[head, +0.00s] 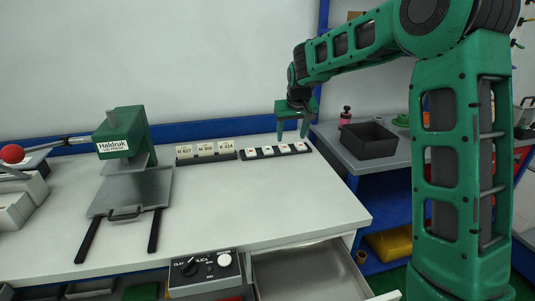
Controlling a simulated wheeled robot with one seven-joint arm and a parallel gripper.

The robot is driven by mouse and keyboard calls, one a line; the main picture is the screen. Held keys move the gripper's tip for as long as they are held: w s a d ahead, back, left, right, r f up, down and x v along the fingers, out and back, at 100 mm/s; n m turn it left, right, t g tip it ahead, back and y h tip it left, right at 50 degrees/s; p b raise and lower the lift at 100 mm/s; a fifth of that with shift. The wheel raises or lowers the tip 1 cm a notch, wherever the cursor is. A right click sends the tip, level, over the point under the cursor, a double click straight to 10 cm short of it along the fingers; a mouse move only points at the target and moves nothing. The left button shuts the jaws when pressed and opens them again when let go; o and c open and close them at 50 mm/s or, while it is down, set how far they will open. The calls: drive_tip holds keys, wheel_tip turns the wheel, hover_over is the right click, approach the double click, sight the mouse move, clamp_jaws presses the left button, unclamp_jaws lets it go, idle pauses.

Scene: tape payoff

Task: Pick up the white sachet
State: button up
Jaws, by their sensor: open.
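My gripper (292,135) is open and empty, its two green fingers pointing down at the back right of the white worktop. It appears over or just behind a low black rack (262,155) with several small white squares (284,148) bearing small coloured marks. To its left, a dark holder (222,157) carries three cream labelled pieces (205,149). I cannot tell whether any of these is the white sachet, and no other sachet can be made out. No contact between the fingers and the squares can be made out.
A green press (122,133) with a grey plate stands at the left. A control box (205,270) and an open drawer (310,274) are at the front. A black bin (368,140) and pink bottle (345,117) stand on the right-hand bench. The middle worktop is clear.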

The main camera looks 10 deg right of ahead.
approach(268, 149)
drive_tip(key=shift+w+d+f+n+t+y, duration=0.1)
drive_tip(key=shift+f+n+t+y, duration=0.1)
drive_tip(key=shift+f, duration=0.25)
drive_tip(key=shift+w+d+f+n+t+y, duration=0.1)
drive_tip(key=shift+d+f+t+y, duration=0.1)
drive_tip(key=shift+f, duration=0.3)
drive_tip(key=shift+x, duration=2.9)
drive_tip(key=shift+s, duration=0.1)
drive_tip(key=c, duration=1.1)
